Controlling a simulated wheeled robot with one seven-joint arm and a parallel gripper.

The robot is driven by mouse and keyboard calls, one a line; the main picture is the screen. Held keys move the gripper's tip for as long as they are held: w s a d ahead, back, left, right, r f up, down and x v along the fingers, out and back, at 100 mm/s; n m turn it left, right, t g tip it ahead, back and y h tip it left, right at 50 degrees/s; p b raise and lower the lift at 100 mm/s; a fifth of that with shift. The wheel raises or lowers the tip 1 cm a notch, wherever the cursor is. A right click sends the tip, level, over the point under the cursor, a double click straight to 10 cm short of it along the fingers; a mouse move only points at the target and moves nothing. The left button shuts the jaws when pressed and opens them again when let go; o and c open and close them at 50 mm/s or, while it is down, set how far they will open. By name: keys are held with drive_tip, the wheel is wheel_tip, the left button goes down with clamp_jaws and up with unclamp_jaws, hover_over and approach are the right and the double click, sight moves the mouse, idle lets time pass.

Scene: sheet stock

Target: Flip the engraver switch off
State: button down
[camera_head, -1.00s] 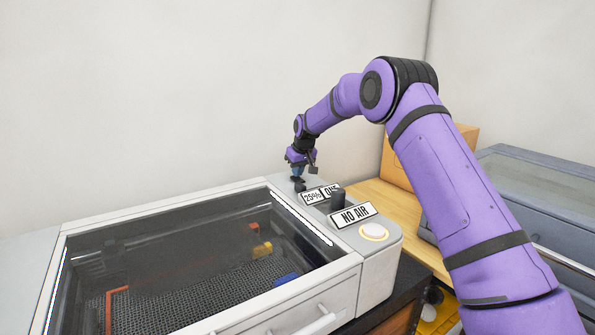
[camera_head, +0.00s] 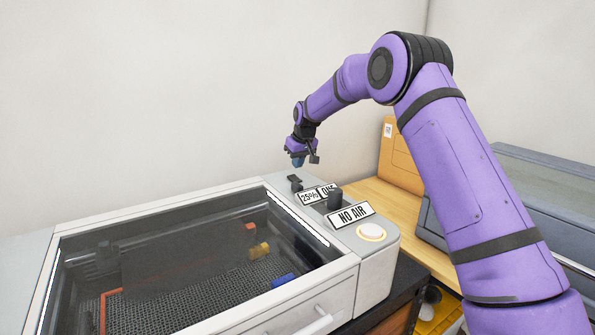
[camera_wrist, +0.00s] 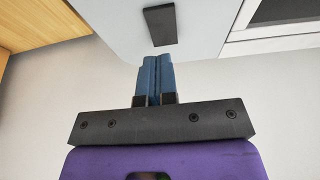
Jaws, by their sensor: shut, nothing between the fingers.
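The engraver (camera_head: 352,275) is a light grey machine with a dark see-through lid. A small black switch (camera_head: 295,184) stands on the back end of its right-hand control strip. In the wrist view a black bar (camera_wrist: 160,25), seemingly that switch, lies beyond the fingertips on the pale surface. My gripper (camera_head: 298,162) is above the switch and apart from it. Its blue fingers are pressed together with nothing between them, as the wrist view (camera_wrist: 156,60) also shows. Which way the switch is set I cannot tell.
A cardboard box (camera_head: 398,160) and a grey machine (camera_head: 540,190) are at the right. The wall is behind my gripper.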

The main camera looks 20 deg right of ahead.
sight(294, 177)
drive_tip(key=v, duration=1)
drive_tip(key=shift+w+a+r, duration=0.25)
drive_tip(key=shift+w+a, duration=0.1)
drive_tip(key=shift+w, duration=0.2)
drive_tip(key=x, duration=1.2)
drive_tip(key=shift+s+f, duration=0.15)
drive_tip(key=shift+f, duration=0.85)
